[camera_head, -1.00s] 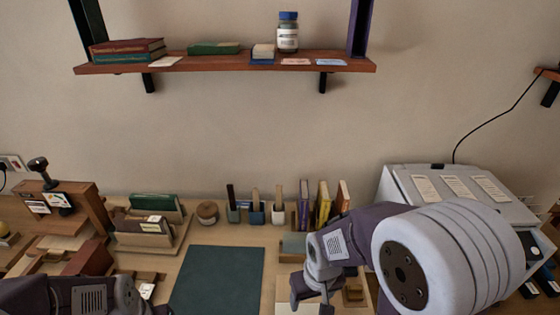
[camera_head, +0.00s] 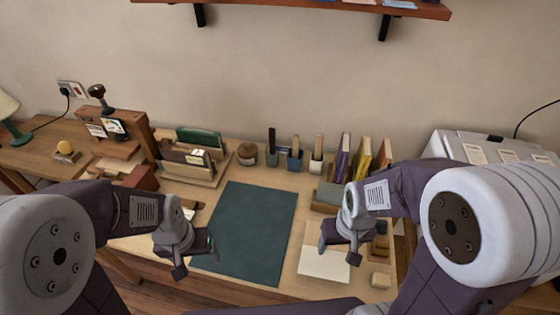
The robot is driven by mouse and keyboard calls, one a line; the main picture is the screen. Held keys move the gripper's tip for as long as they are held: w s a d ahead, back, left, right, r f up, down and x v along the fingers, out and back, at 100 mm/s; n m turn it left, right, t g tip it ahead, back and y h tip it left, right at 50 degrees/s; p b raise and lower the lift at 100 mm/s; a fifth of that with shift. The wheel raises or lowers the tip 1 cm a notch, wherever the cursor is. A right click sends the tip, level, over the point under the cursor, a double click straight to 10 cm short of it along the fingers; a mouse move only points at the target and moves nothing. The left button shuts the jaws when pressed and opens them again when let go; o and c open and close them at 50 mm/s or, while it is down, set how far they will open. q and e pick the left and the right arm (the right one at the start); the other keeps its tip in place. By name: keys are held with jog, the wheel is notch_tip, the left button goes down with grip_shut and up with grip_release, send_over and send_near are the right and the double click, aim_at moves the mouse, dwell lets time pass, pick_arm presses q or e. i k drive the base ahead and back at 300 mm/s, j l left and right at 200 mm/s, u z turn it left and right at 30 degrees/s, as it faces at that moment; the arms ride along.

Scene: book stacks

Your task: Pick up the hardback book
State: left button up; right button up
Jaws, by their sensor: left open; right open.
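Several upright books stand in a wooden rack at the back right of the desk: a purple one (camera_head: 342,157), a yellow one (camera_head: 361,158) and an orange-tan one (camera_head: 383,155). A green book or folder (camera_head: 198,138) stands in a wooden holder (camera_head: 205,182) at the back left. I cannot tell which of these is the hardback book. My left gripper (camera_head: 195,258) is open and empty, left of the dark green mat. My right gripper (camera_head: 338,248) is open and empty, in front of the upright books and apart from them.
The dark green mat (camera_head: 245,232) is bare in the middle of the desk. A pale sheet (camera_head: 323,265) lies below my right gripper. Small pots (camera_head: 294,160) and a round wooden jar (camera_head: 247,154) line the back. A grey-white machine (camera_head: 475,150) stands at right.

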aim_at(173, 153)
jog(key=i+j+u, duration=0.2)
jog(key=j, duration=0.35)
jog(key=i+j+u, duration=0.2)
jog(key=j, duration=0.3)
jog(key=i+j+u, duration=0.15)
jog(key=i+j, duration=0.15)
jog(key=j, duration=0.15)
jog(key=i+j+u, duration=0.2)
jog(key=i+j, duration=0.1)
jog(key=j, duration=0.1)
